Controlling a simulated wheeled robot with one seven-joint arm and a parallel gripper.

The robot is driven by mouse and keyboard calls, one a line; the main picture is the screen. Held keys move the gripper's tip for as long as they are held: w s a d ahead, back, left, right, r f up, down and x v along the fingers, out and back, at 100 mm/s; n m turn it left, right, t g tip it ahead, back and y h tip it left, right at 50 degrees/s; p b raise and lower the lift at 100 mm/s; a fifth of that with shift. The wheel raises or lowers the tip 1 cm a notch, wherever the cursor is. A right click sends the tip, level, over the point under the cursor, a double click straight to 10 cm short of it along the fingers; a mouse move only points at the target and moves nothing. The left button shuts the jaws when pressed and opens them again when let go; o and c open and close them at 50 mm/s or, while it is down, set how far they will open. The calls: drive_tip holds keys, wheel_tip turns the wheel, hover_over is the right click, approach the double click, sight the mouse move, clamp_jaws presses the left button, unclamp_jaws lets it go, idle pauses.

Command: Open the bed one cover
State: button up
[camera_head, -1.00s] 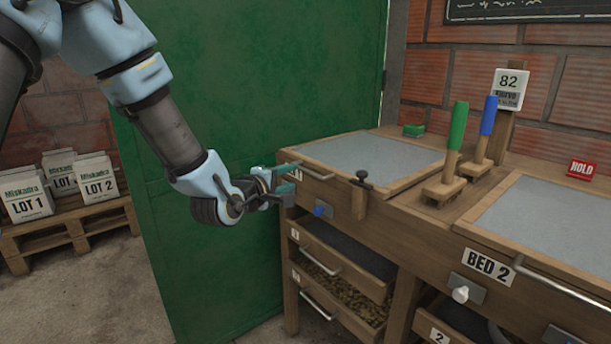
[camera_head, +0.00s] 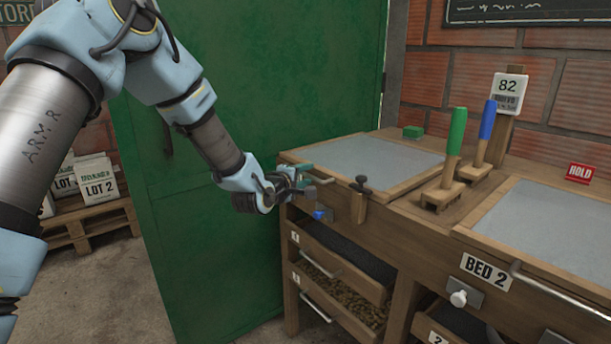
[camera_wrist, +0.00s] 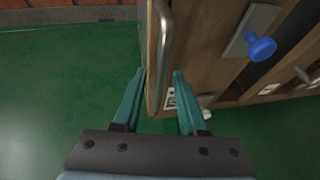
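The bed one cover (camera_head: 365,160) is a grey panel in a wooden frame, lying flat on the left half of the bench. Its metal bar handle is partly hidden behind my gripper in the head view. In the wrist view the bar handle (camera_wrist: 164,60) runs along the wooden front, ending between my finger tips. My gripper (camera_head: 313,175) is at the bench's left front corner. In the wrist view its two teal fingers (camera_wrist: 158,82) are apart, with the handle and wood edge between them and a gap visible.
A blue knob (camera_head: 321,214) is on the bench front below my gripper; it also shows in the wrist view (camera_wrist: 261,47). Drawers (camera_head: 335,262) are underneath. A green door (camera_head: 230,120) stands behind my arm. Green-handled (camera_head: 455,140) and blue-handled (camera_head: 487,125) brushes stand between the beds.

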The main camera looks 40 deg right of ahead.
clamp_jaws()
idle(1.2)
